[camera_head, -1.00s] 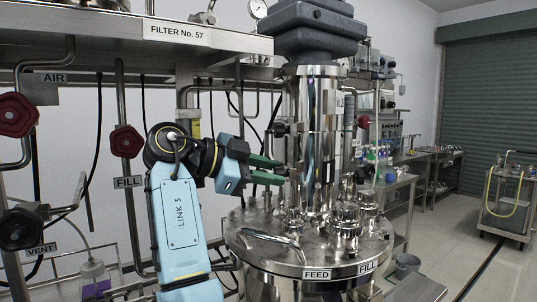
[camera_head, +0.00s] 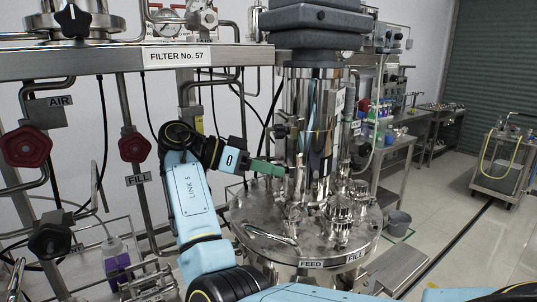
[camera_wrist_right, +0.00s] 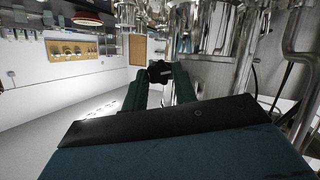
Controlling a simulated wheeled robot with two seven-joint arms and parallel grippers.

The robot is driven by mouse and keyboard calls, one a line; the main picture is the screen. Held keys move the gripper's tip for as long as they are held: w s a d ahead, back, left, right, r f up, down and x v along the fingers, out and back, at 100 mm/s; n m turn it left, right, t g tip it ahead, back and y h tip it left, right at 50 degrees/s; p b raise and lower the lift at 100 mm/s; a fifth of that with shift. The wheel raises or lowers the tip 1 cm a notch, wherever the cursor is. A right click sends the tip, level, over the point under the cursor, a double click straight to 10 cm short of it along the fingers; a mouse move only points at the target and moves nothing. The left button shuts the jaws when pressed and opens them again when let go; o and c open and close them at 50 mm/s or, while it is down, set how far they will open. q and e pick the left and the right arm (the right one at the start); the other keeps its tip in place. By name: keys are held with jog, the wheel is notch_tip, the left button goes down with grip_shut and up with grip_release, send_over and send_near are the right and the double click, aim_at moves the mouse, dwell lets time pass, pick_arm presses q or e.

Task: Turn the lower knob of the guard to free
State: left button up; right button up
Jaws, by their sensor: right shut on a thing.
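The guard (camera_head: 318,130) is the shiny upright cylinder above the round steel lid, under a dark stepped block. A small dark knob (camera_head: 282,131) shows on its left side, above my gripper. My right gripper (camera_head: 280,169) reaches from the left with its green fingers at the guard's side, below that knob. In the right wrist view, the green fingers (camera_wrist_right: 160,84) are closed around a dark lobed knob (camera_wrist_right: 159,71), the lower one by its place. The fingers hide most of it in the head view, and I cannot read its setting. My left gripper is out of view.
The steel lid (camera_head: 260,218) carries fittings and FEED and FILL labels. Red valve handwheels (camera_head: 135,147) and pipes stand behind my arm at left, under the FILTER No. 57 shelf (camera_head: 120,60). A bucket (camera_head: 398,223) and open floor lie at right.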

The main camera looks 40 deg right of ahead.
jog(key=shift+n+p, duration=0.4)
jog(key=shift+p, duration=0.15)
jog(key=shift+f, duration=0.1)
jog(key=o, duration=1)
jog(key=shift+c, duration=0.2)
notch_tip(320, 180, up, 10)
jog(key=shift+b, duration=0.45)
